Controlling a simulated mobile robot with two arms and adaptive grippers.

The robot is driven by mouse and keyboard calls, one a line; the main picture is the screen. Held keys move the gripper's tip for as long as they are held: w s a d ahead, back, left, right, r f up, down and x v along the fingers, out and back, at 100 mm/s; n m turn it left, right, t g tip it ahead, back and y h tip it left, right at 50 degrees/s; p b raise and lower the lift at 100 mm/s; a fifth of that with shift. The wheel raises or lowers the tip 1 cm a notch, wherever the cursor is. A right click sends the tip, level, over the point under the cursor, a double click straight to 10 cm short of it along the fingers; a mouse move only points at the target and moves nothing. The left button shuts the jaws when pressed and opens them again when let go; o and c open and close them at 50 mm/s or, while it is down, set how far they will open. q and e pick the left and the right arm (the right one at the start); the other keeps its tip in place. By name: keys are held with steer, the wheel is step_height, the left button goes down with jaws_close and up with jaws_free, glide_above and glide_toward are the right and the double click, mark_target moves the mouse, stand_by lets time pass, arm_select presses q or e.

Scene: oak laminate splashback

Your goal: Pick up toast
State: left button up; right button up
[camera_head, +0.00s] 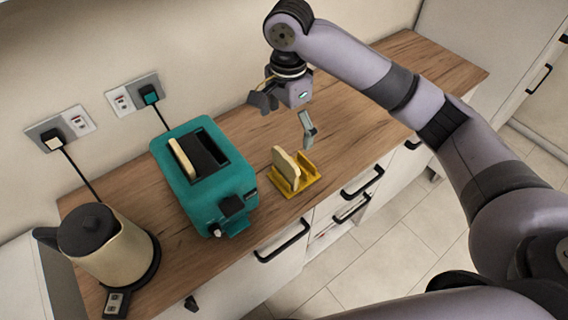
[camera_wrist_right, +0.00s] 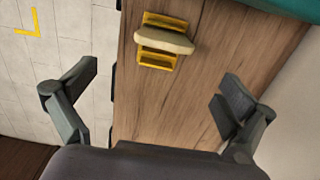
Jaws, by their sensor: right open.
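One slice of toast (camera_head: 287,167) stands upright in a yellow rack (camera_head: 312,179) on the wooden counter. The wrist view shows this slice (camera_wrist_right: 164,40) from above, lying across the yellow rack (camera_wrist_right: 157,62). Another slice (camera_head: 182,158) sticks out of a slot of the teal toaster (camera_head: 207,180). My right gripper (camera_head: 285,116) is open and empty above the counter, behind and apart from the rack. In the wrist view its fingers (camera_wrist_right: 155,104) are spread wide, with the rack beyond them. My left gripper is not in view.
A cream kettle (camera_head: 112,255) stands left of the toaster. Two wall sockets (camera_head: 60,131) (camera_head: 133,96) have plugs with black cables. Drawers with black handles (camera_head: 283,242) run below the counter's front edge. The counter right of the rack is clear.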

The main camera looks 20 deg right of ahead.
mark_target(286, 155)
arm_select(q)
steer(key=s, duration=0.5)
arm_select(e)
steer(key=f, duration=0.3)
steer(key=shift+s+f+p, duration=0.2)
steer(key=shift+f+p, duration=0.1)
steer(key=shift+f, duration=0.05)
steer(key=shift+w+f, duration=0.25)
steer(key=shift+f, duration=0.8)
steer(key=f, duration=0.2)
steer(key=shift+w+f+p, duration=0.2)
steer(key=shift+f+p, duration=0.1)
steer(key=shift+f, duration=0.2)
steer(key=f, duration=0.2)
steer(key=f+p, duration=0.1)
steer(key=f, duration=0.2)
steer(key=shift+w+a+p, duration=0.1)
steer(key=shift+w+p, duration=0.1)
steer(key=shift+p, duration=0.1)
steer(key=c, duration=0.5)
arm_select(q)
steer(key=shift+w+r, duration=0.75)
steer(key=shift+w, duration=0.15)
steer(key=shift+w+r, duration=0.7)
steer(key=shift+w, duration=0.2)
arm_select(e)
steer(key=c, duration=0.5)
